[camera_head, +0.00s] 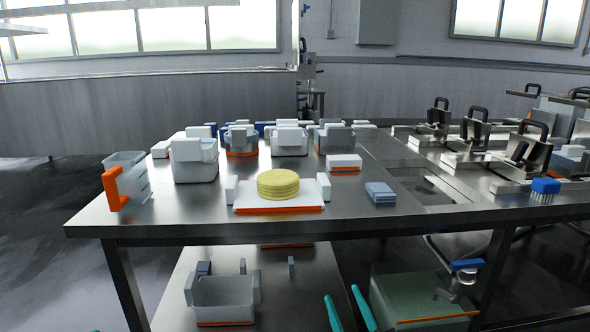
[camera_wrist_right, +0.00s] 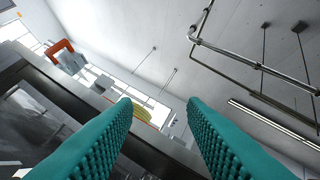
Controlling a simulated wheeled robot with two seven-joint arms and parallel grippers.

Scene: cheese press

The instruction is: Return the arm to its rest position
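My right gripper (camera_head: 342,293) shows at the bottom of the head view, right of centre, in front of the table's near edge. Its two teal fingers stand apart with nothing between them. In the right wrist view the same ribbed teal fingers (camera_wrist_right: 160,102) are wide apart and empty, pointing up past the table edge toward the wall and ceiling. Of my left gripper, only a tiny teal sliver seems to show at the bottom left of the head view, too little to tell its state. A yellow cheese wheel (camera_head: 278,184) lies on a white tray (camera_head: 312,193) on the table.
The steel table (camera_head: 160,222) carries several white containers, a clear jug with an orange handle (camera_head: 117,188) and blue cloths (camera_head: 380,192). A lower shelf holds a clear bin (camera_head: 222,298). A greenish crate (camera_head: 415,290) stands right of my right gripper. Presses (camera_head: 526,150) stand at right.

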